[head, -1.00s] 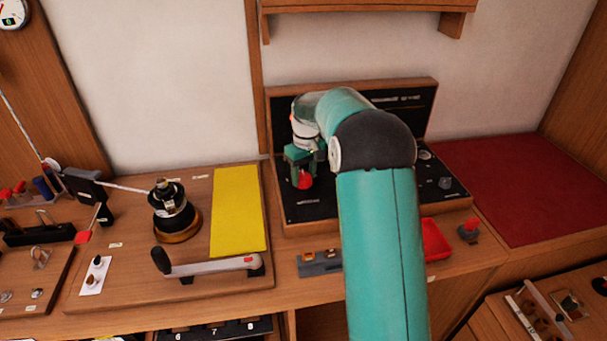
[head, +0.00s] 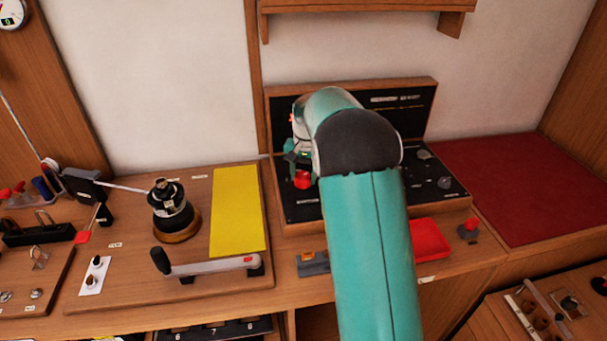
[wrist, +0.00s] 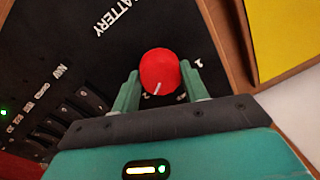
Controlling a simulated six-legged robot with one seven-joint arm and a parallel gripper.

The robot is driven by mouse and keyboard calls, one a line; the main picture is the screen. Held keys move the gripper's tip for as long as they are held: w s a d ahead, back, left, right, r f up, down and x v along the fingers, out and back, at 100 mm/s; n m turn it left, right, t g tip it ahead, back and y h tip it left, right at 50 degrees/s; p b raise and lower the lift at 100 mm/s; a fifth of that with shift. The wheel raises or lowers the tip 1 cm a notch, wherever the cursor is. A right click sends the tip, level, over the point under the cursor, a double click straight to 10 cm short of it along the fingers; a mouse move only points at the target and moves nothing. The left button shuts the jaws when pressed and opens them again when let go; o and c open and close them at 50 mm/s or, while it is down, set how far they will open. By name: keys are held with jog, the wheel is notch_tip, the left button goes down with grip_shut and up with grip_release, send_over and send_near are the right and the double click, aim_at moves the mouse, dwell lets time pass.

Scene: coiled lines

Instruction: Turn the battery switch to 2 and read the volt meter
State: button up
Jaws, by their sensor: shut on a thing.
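The battery switch is a round red knob (wrist: 158,66) on a black panel (wrist: 45,40) lettered BATTERY. My gripper (wrist: 160,88) is shut on it, one finger on each side. The white mark on the knob points toward the gripper's palm, near a partly hidden label; a 1 shows to the right of the knob. In the head view the red knob (head: 302,180) shows below my gripper (head: 300,163), at the left of the black panel (head: 305,211). My arm hides much of the panel and its upright back. I cannot make out the volt meter.
A row of small switches (wrist: 85,108) lies left of the knob in the wrist view. In the head view, a yellow sheet (head: 237,210), a black winch (head: 173,212) and a crank handle (head: 210,267) lie left. A red tray (head: 430,240) sits right of my arm.

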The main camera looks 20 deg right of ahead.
aim_at(306, 176)
jog(key=shift+r+m, duration=0.1)
jog(key=shift+m, duration=0.4)
jog(key=o, duration=1)
notch_tip(306, 176, up, 14)
jog(key=shift+s+d, duration=0.25)
jog(key=shift+d, duration=0.05)
